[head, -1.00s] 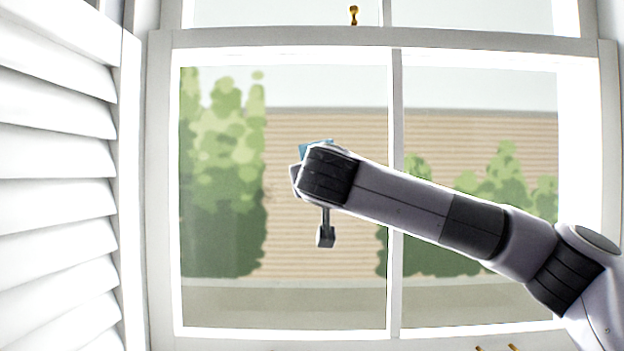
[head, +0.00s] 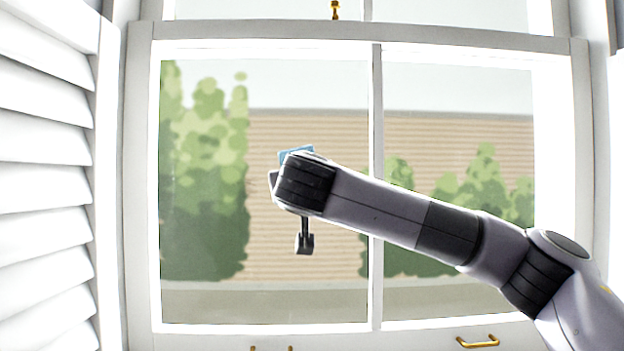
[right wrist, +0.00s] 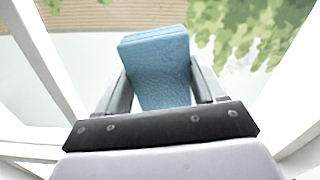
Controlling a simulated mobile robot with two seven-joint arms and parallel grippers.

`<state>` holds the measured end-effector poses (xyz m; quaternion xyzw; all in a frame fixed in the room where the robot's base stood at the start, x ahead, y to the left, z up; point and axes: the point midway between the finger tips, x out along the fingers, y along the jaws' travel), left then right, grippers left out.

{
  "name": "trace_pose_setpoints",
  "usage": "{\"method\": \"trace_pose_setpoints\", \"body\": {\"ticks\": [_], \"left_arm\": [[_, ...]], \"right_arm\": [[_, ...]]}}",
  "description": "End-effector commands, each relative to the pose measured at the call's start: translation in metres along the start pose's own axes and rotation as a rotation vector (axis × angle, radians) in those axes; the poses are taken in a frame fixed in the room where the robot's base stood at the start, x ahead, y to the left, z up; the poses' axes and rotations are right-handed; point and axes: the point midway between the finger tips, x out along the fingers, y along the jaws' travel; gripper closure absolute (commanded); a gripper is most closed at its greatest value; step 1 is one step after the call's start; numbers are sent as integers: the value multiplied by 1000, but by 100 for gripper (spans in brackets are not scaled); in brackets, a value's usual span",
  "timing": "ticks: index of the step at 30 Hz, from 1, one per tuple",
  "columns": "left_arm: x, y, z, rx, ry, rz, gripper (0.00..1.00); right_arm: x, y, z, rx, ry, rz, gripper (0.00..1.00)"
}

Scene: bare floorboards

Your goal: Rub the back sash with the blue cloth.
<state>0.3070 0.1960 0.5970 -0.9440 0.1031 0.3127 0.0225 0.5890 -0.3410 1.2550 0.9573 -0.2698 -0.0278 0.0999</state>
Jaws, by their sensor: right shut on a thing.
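The blue cloth (head: 297,154) shows as a small corner above my right wrist in the head view. In the right wrist view the cloth (right wrist: 158,65) is a folded pad between the two fingers of my right gripper (right wrist: 160,85), which is shut on it. In the head view my arm hides that gripper. A white sash (head: 376,90) with two panes fills the middle, and the lower part of another sash (head: 367,8) shows above its top rail. I cannot tell whether the cloth touches glass. My left gripper is not in view.
White louvred shutters (head: 45,190) stand at the left. A brass catch (head: 335,10) sits on the top rail, and brass handles (head: 478,342) are at the bottom. Bushes and a brick wall show through the panes.

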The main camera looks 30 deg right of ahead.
Motion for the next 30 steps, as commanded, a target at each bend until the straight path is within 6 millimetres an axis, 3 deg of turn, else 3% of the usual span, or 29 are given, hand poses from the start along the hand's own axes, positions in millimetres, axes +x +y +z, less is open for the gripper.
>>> {"method": "trace_pose_setpoints", "body": {"ticks": [21,30], "left_arm": [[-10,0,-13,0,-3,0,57],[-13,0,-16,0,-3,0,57]], "right_arm": [[0,-47,-10,-2,-2,-1,55],[0,-58,-13,-1,0,0,55]]}}
